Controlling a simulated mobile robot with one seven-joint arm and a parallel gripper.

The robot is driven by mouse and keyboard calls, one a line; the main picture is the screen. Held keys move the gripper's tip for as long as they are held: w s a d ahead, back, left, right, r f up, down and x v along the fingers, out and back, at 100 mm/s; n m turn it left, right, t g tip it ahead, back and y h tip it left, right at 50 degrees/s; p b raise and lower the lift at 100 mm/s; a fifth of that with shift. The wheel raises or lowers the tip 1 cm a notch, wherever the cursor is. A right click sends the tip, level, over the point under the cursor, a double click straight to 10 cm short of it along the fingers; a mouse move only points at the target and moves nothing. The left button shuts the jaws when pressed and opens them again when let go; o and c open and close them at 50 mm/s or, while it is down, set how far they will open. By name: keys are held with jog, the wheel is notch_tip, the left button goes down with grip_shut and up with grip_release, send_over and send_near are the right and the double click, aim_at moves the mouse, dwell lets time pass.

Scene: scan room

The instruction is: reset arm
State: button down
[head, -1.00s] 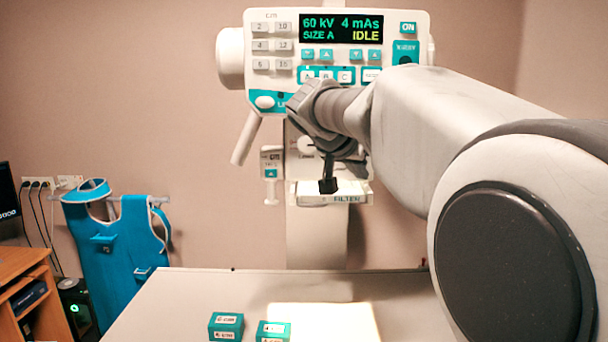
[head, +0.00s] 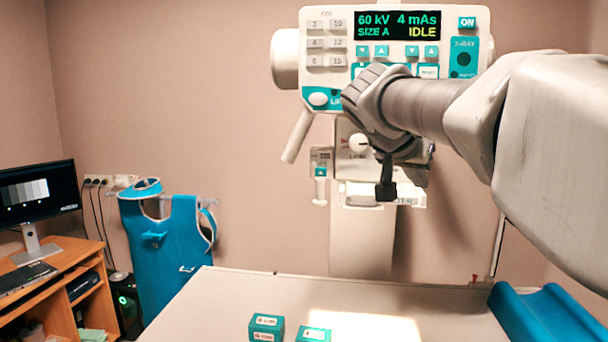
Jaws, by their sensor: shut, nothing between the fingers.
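My gripper (head: 386,191) is at the end of my arm, in front of the X-ray machine's lower part. Its small dark fingers point down and are shut, with nothing seen between them. The arm reaches in from the right side of the head view. Behind the gripper is the X-ray unit with its control panel (head: 336,45), which reads 60 kV, 4 mAs, SIZE A and IDLE. My wrist hides part of the panel's lower buttons and the unit's lower body.
Two teal boxes (head: 266,328) (head: 313,334) stand on the pale table (head: 225,290) near a lit patch. A blue trough-shaped support (head: 543,312) lies at the table's right. A blue apron (head: 172,245) hangs on the wall. A desk (head: 75,270) with a monitor (head: 38,195) is at left.

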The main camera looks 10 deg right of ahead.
dwell(0.6)
jog(key=s+a+f+n+g+y, duration=0.1)
jog(key=s+a+f+n+y, duration=0.3)
jog(key=s+f, duration=0.7)
jog(key=s+a+f+n+y, duration=0.3)
jog(key=s+a+f+n, duration=0.2)
jog(key=s+a+f, duration=0.4)
jog(key=s+f, duration=0.2)
jog(key=s, duration=0.1)
jog(key=shift+f+g+y, duration=0.3)
jog(key=shift+g+y, duration=0.1)
